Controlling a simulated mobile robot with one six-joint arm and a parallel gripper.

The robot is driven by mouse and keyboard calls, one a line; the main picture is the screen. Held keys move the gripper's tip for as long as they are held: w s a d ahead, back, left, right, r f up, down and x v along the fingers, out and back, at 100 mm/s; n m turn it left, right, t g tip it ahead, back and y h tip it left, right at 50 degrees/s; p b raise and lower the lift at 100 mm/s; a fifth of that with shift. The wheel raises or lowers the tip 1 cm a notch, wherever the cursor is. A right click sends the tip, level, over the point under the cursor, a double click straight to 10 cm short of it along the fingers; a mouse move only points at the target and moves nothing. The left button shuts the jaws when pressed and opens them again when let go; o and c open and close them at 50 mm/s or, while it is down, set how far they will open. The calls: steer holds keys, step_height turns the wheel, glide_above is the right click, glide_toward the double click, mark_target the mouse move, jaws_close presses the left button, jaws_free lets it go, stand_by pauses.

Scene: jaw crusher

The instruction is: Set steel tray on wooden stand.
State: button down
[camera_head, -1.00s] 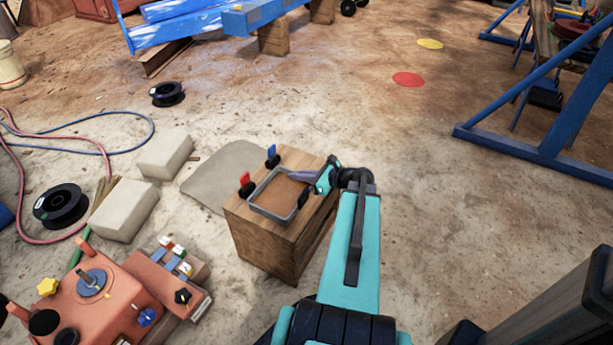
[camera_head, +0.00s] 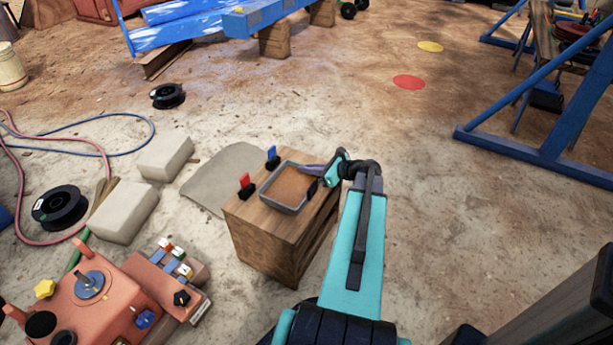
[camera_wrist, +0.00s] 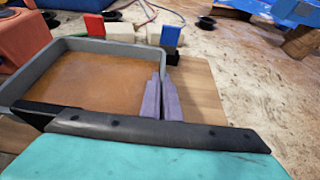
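The grey steel tray (camera_head: 281,206) has a brown inside and lies over the top of the wooden stand (camera_head: 262,243). I cannot tell whether its underside touches the wood. In the wrist view the tray (camera_wrist: 110,44) fills the left and the bare wood of the stand (camera_wrist: 202,88) shows on the right. My gripper (camera_head: 312,168) is at the tray's right side. Its purple fingers (camera_wrist: 162,92) are close together, with the tray's right wall between them. The tray's near edge is partly hidden behind my gripper body.
A red clip (camera_head: 245,182) and a blue clip (camera_head: 272,154) stand along the stand's left and back edges. An orange control box (camera_head: 95,305), pale blocks (camera_head: 125,210) and black spools (camera_head: 60,205) lie to the left. The floor right of the stand is clear.

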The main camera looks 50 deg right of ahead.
mark_target(307, 175)
steer(key=shift+w+d+f, duration=0.15)
steer(key=shift+d+f, duration=0.05)
steer(key=shift+d, duration=0.3)
steer(key=shift+a+f+b, duration=0.15)
steer(key=shift+f+b, duration=0.65)
steer(key=shift+f, duration=0.8)
steer(key=shift+f, duration=0.1)
steer(key=c, duration=2)
jaws_free()
steer(key=shift+v, duration=0.9)
steer(key=p+v, duration=0.3)
steer(key=v, duration=0.7)
steer(key=shift+s, duration=0.25)
